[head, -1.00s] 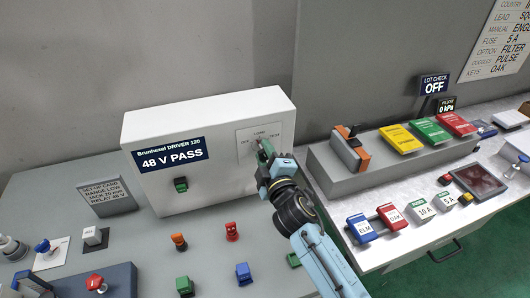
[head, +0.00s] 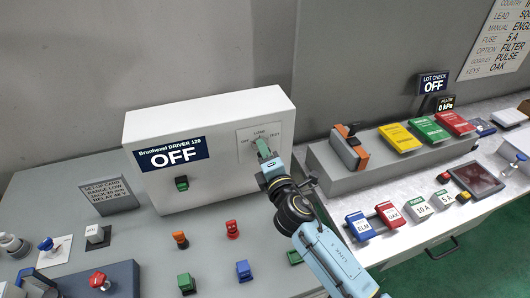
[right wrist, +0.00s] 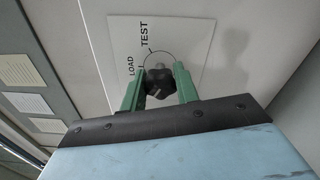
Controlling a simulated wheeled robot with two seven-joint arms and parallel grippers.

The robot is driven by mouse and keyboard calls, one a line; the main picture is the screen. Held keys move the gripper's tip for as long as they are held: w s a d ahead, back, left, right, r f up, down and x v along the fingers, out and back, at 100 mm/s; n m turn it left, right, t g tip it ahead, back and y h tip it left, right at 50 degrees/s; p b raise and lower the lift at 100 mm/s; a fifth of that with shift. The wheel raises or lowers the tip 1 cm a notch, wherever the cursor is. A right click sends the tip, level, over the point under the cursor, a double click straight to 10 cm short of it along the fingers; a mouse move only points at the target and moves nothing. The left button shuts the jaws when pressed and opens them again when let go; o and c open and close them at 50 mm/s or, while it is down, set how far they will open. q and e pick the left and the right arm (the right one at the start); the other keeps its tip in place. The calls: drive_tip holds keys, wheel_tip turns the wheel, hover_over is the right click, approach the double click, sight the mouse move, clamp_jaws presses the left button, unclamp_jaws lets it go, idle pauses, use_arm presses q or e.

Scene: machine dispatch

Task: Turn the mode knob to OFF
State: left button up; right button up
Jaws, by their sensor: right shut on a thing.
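The dark, lobed mode knob (right wrist: 158,82) sits on a pale plate (head: 247,153) on the front of the white driver box (head: 215,182). OFF, LOAD and TEST are printed around it. My right gripper (head: 262,148) is at the plate, its green fingers shut on the knob from both sides, also seen in the right wrist view (right wrist: 156,88). The fingers mostly hide the knob in the head view; I cannot tell its exact pointing. The box's display (head: 172,154) reads OFF. My left gripper is not in view.
A green switch (head: 182,184) is on the box front, left of the knob. A setup card (head: 108,194) stands left of the box. Several coloured plugs stand on the bench in front.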

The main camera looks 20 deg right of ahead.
idle(0.4)
drive_tip(key=o, duration=1)
drive_tip(key=shift+c, duration=0.2)
drive_tip(key=s+b, duration=0.2)
drive_tip(key=s, duration=1.1)
drive_tip(key=shift+s+d, duration=0.2)
